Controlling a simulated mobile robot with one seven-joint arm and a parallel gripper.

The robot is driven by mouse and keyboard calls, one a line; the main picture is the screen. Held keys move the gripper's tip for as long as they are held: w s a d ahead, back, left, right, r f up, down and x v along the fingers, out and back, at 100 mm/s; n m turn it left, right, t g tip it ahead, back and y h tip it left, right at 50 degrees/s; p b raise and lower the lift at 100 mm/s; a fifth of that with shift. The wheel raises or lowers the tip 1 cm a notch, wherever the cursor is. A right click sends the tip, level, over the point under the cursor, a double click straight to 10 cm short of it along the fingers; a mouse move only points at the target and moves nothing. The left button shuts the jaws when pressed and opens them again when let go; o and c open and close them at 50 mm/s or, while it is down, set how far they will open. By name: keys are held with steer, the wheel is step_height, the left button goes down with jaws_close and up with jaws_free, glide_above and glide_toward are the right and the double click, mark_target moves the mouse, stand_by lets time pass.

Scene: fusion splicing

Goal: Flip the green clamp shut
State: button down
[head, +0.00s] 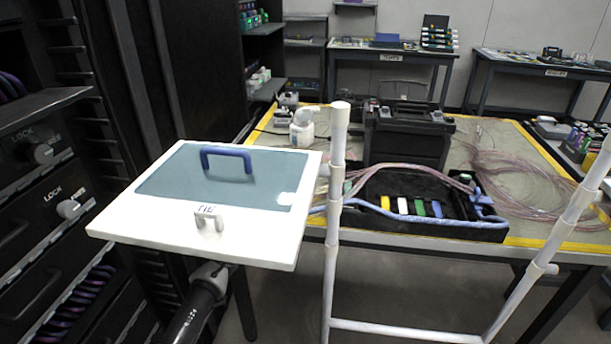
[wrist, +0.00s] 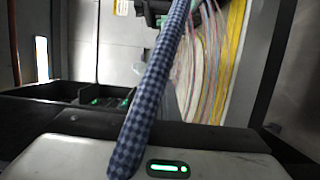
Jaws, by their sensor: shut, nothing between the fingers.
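A green clamp-like piece (head: 420,208) stands among yellow, white and blue pieces in a black open tray (head: 470,233) on the table, in the head view. I cannot tell from here whether it is open or closed. In the wrist view, small green bits (wrist: 122,103) show in a dark tray at the left, partly hidden behind a grey body. I cannot tell whether one of them is the clamp. My gripper's fingers show in neither view.
A white board with a blue handle (head: 226,158) and a white upright frame (head: 334,210) stand before the table. A black case (head: 408,135) is behind the tray. Loose pink cables (head: 520,185) lie right. A blue checked strip (wrist: 152,90) crosses the wrist view.

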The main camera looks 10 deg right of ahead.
steer(key=b+x, duration=0.1)
steer(key=x, duration=0.8)
steer(key=shift+w+d+f, duration=0.1)
steer(key=shift+w+d, duration=0.1)
steer(key=shift+w, duration=0.05)
steer(key=d, duration=0.3)
steer(key=shift+s+p, duration=0.3)
steer(key=shift+s, duration=0.05)
steer(key=shift+s+d, duration=0.15)
steer(key=shift+d, duration=0.25)
